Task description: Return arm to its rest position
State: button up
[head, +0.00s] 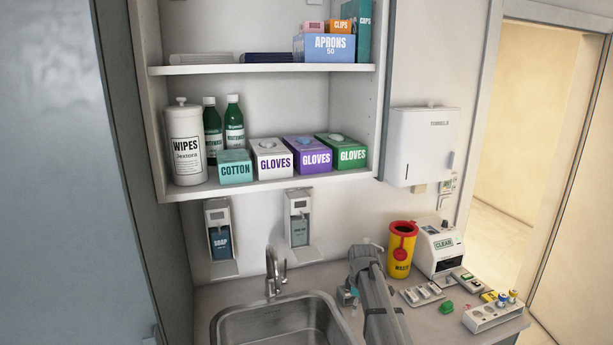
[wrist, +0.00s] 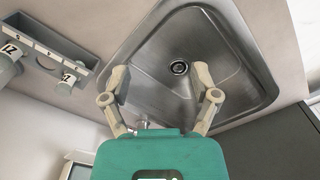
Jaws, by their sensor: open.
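My arm (head: 382,302) reaches up over the counter, just right of the sink (head: 277,322) in the head view. My gripper (head: 347,296) is small and partly hidden there, near the sink's right edge. In the wrist view, the two pale fingers of my gripper (wrist: 160,82) are spread apart with nothing between them. The steel sink (wrist: 215,45) with its dark drain lies beyond and below the fingertips. My gripper is empty.
A yellow waste bin (head: 401,253), a white device (head: 438,247) and a rack with coloured caps (head: 492,314) stand on the counter right of my arm. The tap (head: 273,275) rises behind the sink. A shelf (head: 270,187) with glove boxes hangs above. A numbered grey rack (wrist: 55,50) shows in the wrist view.

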jog(key=s+f+m+b, duration=0.4)
jog(key=s+m, duration=0.2)
jog(key=s, duration=0.5)
jog(key=s+f+m+b, duration=0.3)
jog(key=s+m, duration=0.3)
jog(key=s, duration=0.6)
jog(key=shift+s+d+f+m+b, duration=0.35)
jog(key=shift+d+f+m, duration=0.1)
jog(key=shift+f, duration=0.1)
